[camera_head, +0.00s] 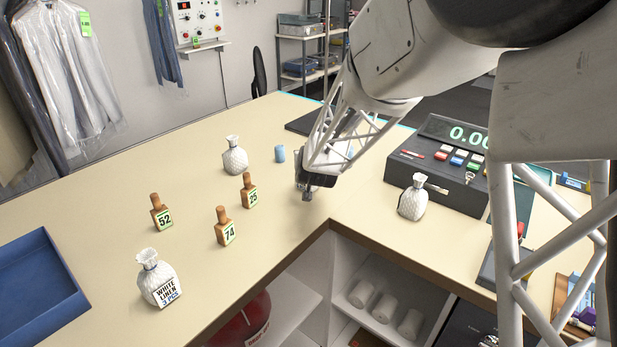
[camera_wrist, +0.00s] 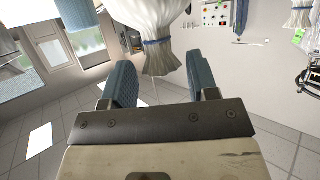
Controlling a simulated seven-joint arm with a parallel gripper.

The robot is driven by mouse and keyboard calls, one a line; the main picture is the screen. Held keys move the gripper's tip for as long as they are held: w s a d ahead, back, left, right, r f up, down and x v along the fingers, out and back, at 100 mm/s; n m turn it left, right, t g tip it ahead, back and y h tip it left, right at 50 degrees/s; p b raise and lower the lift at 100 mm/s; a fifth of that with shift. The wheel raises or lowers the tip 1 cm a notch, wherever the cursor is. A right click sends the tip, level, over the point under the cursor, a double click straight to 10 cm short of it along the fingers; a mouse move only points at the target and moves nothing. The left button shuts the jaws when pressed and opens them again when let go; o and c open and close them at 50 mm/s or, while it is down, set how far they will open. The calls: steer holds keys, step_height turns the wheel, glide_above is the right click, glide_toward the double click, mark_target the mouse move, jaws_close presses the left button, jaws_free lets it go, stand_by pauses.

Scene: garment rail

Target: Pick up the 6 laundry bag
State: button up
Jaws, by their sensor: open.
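In the head view, three white tied bags stand on the counter: one (camera_head: 235,158) at the back, one (camera_head: 150,280) at the front left labelled "WHITE LINEN 3 PCS", and one (camera_head: 412,200) at the right by the till. I cannot read a 6 on any of them. My gripper (camera_head: 304,190) is over the counter near its inner corner, right of the back bag and apart from it. In the wrist view, the blue-grey fingers of my gripper (camera_wrist: 164,82) are apart. A gathered white thing with a blue tie (camera_wrist: 162,62) shows beyond them; I cannot tell whether it lies between them.
Wooden tags 52 (camera_head: 160,213), 74 (camera_head: 225,228) and 25 (camera_head: 249,192) stand on the counter, with a small blue cylinder (camera_head: 280,154) behind. A blue tray (camera_head: 62,252) is at left and the till (camera_head: 450,175) at right. Open shelves (camera_head: 340,318) lie below the inner corner.

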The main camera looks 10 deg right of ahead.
steer(key=shift+x, duration=2.4)
jaws_close()
